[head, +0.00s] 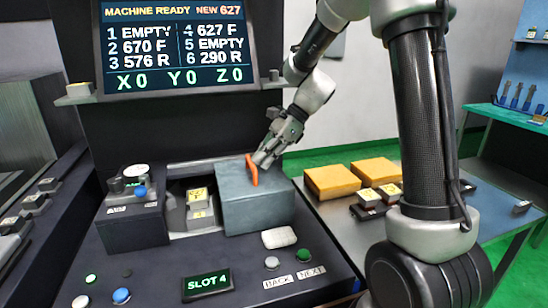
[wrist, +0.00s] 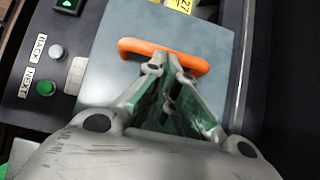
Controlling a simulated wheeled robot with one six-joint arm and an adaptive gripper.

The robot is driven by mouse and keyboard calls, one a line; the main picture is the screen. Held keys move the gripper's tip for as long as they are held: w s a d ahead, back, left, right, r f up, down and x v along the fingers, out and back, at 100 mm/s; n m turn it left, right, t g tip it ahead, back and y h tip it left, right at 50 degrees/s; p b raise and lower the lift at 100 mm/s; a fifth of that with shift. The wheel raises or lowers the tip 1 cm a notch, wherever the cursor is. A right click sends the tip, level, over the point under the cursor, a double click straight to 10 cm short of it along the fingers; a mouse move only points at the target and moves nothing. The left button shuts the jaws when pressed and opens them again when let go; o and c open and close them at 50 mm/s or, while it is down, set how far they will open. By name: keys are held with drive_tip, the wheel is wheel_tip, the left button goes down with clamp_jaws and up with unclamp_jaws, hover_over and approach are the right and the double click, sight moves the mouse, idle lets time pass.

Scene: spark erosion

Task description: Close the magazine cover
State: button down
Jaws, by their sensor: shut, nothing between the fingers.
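The magazine cover (head: 255,212) is a grey-blue box-shaped lid at the right part of the magazine opening. Its orange handle (head: 251,171) stands on top and also shows in the wrist view (wrist: 138,46). Left of the cover the opening is uncovered, and a grey holder with yellow-labelled pieces (head: 198,200) shows in it. My gripper (head: 260,160) is shut and empty at the handle, on its right side in the head view. In the wrist view its fingertips (wrist: 167,65) overlap the handle's edge; I cannot tell whether they touch it.
A screen (head: 180,45) stands behind, reading "MACHINE READY NEW 627". The console has a "SLOT 4" display (head: 208,284), a green button (head: 303,255) and a white pad (head: 279,237). Left of the opening is a dark block with knobs (head: 130,215). Orange blocks (head: 332,181) lie on the right-hand table.

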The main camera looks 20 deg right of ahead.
drive_tip(key=a, duration=1.5)
drive_tip(key=shift+a, duration=0.25)
